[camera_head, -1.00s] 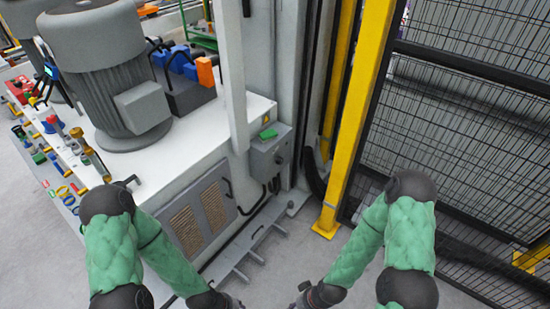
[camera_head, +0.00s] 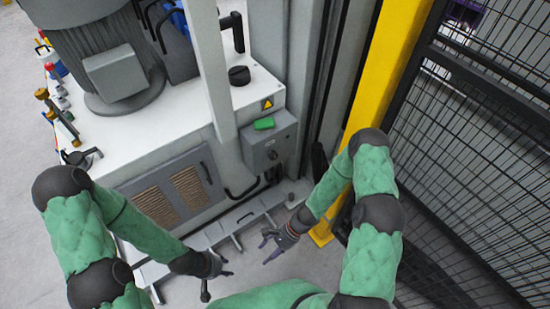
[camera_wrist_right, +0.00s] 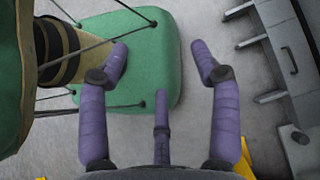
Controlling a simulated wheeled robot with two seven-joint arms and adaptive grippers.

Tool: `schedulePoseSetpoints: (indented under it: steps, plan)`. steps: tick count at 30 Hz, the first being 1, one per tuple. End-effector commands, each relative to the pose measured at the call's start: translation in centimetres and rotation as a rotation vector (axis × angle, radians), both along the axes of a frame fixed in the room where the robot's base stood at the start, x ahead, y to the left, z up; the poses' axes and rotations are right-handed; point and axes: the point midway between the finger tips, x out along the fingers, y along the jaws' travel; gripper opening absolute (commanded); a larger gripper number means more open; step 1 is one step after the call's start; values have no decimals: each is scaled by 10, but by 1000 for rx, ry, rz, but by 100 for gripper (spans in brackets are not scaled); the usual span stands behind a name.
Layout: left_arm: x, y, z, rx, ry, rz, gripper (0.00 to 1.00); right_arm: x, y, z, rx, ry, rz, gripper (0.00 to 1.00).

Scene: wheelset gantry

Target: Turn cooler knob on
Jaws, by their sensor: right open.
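The grey control box (camera_head: 268,146) is on the corner of the white machine, with a green piece on top. A small dark knob (camera_head: 272,154) shows on its front face; its setting is too small to read. My right gripper (camera_head: 266,249) is open and empty, below the box and apart from it, over the floor. In the right wrist view its purple fingers (camera_wrist_right: 160,58) are spread with nothing between them; the box and knob are not in that view. My left gripper (camera_head: 222,266) hangs low before the machine; its finger opening is unclear.
The white machine (camera_head: 165,125) carries a grey motor (camera_head: 95,45) and a black round part (camera_head: 239,75). A low metal rail (camera_head: 240,218) runs along its foot. A yellow post (camera_head: 365,90) and black mesh fence (camera_head: 475,150) stand right. Grey floor lies below.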

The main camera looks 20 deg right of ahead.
Motion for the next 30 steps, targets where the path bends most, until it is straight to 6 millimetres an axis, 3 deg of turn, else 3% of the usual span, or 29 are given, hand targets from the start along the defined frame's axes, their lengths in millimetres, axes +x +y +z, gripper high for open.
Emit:
schedulePoseSetpoints:
  steps: [4,7,12,15,21,25,30]
  plan:
    - [0,0,-4,0,0,0,40,67,11,-4,198,62,-345,64]
    - [0,0,-5,0,0,1,40,125,2,-2,340,44,-582,64]
    - [0,0,-8,0,0,0,40,219,-53,8,566,-85,-970,64]
    - [0,0,-10,0,0,0,40,256,-96,14,663,-188,-1148,64]
    - [0,0,-11,0,0,0,40,288,-159,26,767,-348,-1352,64]
    - [0,0,-13,0,0,0,40,295,-170,28,785,-383,-1389,64]
    - [0,0,-20,0,0,0,40,314,-162,28,786,-386,-1387,64]
